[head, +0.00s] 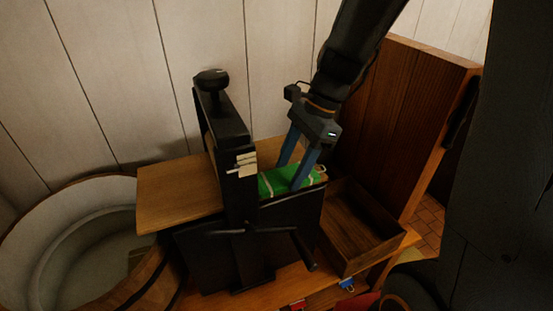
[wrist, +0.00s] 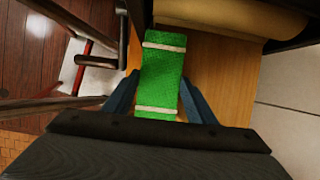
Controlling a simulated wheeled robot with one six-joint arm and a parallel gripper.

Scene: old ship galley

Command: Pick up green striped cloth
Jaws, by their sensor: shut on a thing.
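The green striped cloth (head: 285,181) is a bright green strip with pale bands. In the head view it lies on the wooden shelf behind the black upright frame. In the wrist view the cloth (wrist: 161,77) runs lengthwise away from me, and its near end is between my fingers. My gripper (head: 298,176) reaches down from above with its two blue fingers on either side of the cloth. In the wrist view my gripper (wrist: 158,98) is shut on the cloth. I cannot tell whether the cloth is clear of the shelf.
The black frame (head: 232,165) with a knob stands just left of the cloth. The wooden shelf board (head: 178,192) extends left. An open wooden box (head: 358,228) is at lower right, below a tall wooden panel (head: 405,120). A round pale tub (head: 50,225) is at far left.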

